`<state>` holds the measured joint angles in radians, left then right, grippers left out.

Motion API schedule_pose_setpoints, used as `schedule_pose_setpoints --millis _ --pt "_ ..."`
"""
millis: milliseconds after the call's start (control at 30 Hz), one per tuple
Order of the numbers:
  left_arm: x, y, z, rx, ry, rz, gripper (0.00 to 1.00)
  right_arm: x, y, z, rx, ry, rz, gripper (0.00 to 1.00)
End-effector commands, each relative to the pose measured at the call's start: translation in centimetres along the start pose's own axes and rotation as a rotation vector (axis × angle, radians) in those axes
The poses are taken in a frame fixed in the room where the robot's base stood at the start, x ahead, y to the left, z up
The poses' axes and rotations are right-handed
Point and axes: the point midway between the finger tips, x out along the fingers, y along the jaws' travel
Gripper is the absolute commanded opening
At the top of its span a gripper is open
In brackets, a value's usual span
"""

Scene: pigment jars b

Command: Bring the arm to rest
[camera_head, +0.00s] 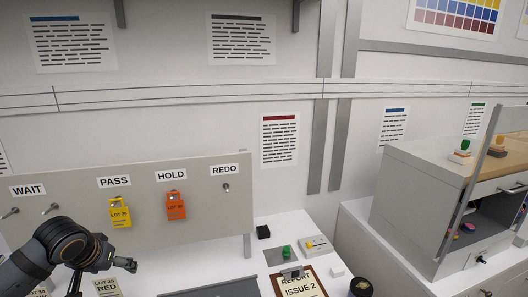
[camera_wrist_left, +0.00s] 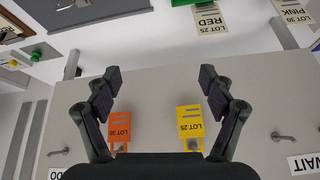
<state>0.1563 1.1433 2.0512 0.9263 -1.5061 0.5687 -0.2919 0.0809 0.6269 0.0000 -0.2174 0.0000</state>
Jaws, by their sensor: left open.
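My left arm comes in from the lower left in the head view. Its gripper (camera_head: 101,278) is in front of the pegboard's lower left part. In the left wrist view the gripper (camera_wrist_left: 160,76) has its two fingers spread wide, with nothing between the tips. A yellow LOT 25 tag (camera_head: 120,212) hangs under PASS and an orange LOT 30 tag (camera_head: 176,208) hangs under HOLD. Both tags also show upside down in the wrist view, the yellow one (camera_wrist_left: 190,121) and the orange one (camera_wrist_left: 119,128), beyond the fingers. My right gripper is not in view.
The board (camera_head: 215,225) has empty hooks under WAIT and REDO. On the white table are a LOT 25 RED card (camera_head: 107,288), a green-topped item (camera_head: 287,251), a clipboard (camera_head: 306,285) and a dark jar (camera_head: 361,287). A grey cabinet (camera_head: 415,205) stands at right.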

Motion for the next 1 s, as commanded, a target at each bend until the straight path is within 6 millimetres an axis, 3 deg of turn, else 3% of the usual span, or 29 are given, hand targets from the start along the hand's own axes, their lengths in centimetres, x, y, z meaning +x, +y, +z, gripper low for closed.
schedule_pose_setpoints --millis 167,300,500,667,867,1000 --pt "3.6 3.9 5.0 0.095 -0.038 0.041 0.82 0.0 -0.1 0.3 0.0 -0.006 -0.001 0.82" --pt "6.1 7.8 10.5 0.175 -0.064 0.08 0.82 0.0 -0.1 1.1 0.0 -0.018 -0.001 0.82" --pt "7.1 12.3 18.8 0.242 -0.097 0.108 0.82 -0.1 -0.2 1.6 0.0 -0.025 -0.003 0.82" --pt "6.3 13.7 23.4 0.247 -0.127 0.097 0.82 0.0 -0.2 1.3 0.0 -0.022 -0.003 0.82" --pt "4.7 13.9 28.0 0.225 -0.18 0.056 0.82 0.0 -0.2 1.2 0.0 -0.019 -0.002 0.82" --pt "10.1 13.8 29.8 0.23 -0.2 0.045 0.82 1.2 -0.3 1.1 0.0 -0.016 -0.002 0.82"
